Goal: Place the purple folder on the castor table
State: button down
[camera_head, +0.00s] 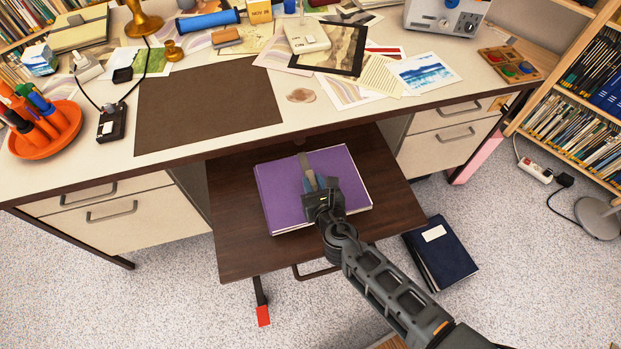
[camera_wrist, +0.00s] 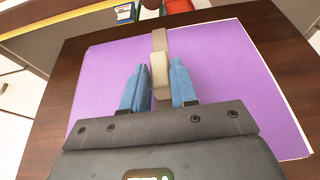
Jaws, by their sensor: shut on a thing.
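The purple folder (camera_head: 275,200) lies flat over the top of the dark brown castor table (camera_head: 240,255), with bare wood showing around it. I cannot tell whether its whole underside touches the wood. A beige strap or grip piece (camera_wrist: 158,42) stands up from the middle of the folder. My gripper (camera_head: 318,184) is above the folder, its blue fingers closed on this beige piece. In the wrist view the purple folder (camera_wrist: 225,75) spreads on both sides of the fingers, and the castor table (camera_wrist: 45,125) shows beyond its edges.
The cluttered desk (camera_head: 350,118) stands over the table's far edge, with drawers (camera_head: 110,215) on both sides. A dark blue binder (camera_head: 440,253) lies on the carpet at the table's right. A bookshelf (camera_head: 575,110) is at the far right. Carpet (camera_head: 170,300) is free at front left.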

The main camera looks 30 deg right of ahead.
aim_at(311, 182)
jog(key=shift+w+d, duration=0.25)
jog(key=shift+w, duration=1)
jog(key=shift+w+f+b, duration=0.15)
jog(key=shift+f+b, duration=0.5)
jog(key=shift+f, duration=0.25)
jog(key=shift+w+f+b, duration=0.15)
jog(key=shift+f+b, duration=0.5)
jog(key=shift+f, duration=0.2)
jog(key=shift+f, duration=0.1)
jog(key=c, duration=0.9)
grip_release()
jog(key=p+v, duration=0.2)
jog(key=v, duration=1)
jog(key=shift+p, duration=0.4)
jog(key=shift+s, duration=0.15)
